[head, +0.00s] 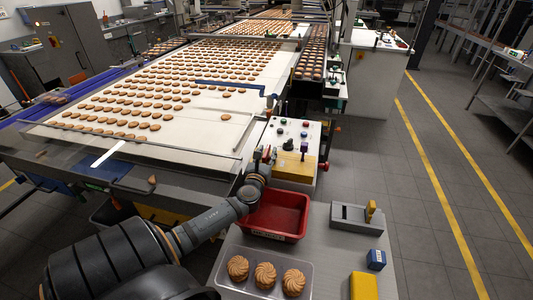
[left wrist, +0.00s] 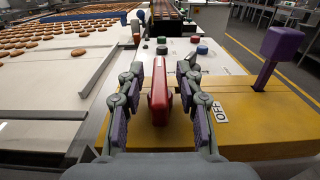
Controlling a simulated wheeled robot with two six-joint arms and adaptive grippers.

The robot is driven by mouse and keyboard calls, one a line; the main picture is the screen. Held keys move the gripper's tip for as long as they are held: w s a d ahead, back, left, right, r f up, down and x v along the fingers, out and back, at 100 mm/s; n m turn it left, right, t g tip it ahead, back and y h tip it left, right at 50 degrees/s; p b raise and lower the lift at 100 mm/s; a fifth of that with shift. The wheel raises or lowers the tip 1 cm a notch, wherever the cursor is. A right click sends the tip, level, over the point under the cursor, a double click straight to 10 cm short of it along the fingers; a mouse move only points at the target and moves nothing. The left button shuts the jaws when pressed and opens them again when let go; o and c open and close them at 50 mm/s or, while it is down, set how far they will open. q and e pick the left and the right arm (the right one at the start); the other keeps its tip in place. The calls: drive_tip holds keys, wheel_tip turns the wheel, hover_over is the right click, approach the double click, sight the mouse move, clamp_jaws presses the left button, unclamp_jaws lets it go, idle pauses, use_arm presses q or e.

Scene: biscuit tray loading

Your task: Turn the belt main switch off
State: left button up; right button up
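The belt main switch is a red handle (left wrist: 160,92) on a yellow plate (left wrist: 240,112), with a white OFF label (left wrist: 219,112) to its right. In the left wrist view the handle points straight away from me, not toward the label. My left gripper (left wrist: 160,73) is open, one finger on each side of the handle, with visible gaps. The yellow plate (head: 293,170) shows there in part. My right gripper is not in view.
A purple lever (left wrist: 278,45) stands right of the switch, and coloured buttons (left wrist: 202,48) lie behind it. The biscuit belt (head: 200,115) runs on the left. A red bin (head: 274,232), a biscuit tray (head: 226,286) and a grey fixture (head: 350,219) are on the near table.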

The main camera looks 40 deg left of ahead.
use_arm(q)
clamp_jaws()
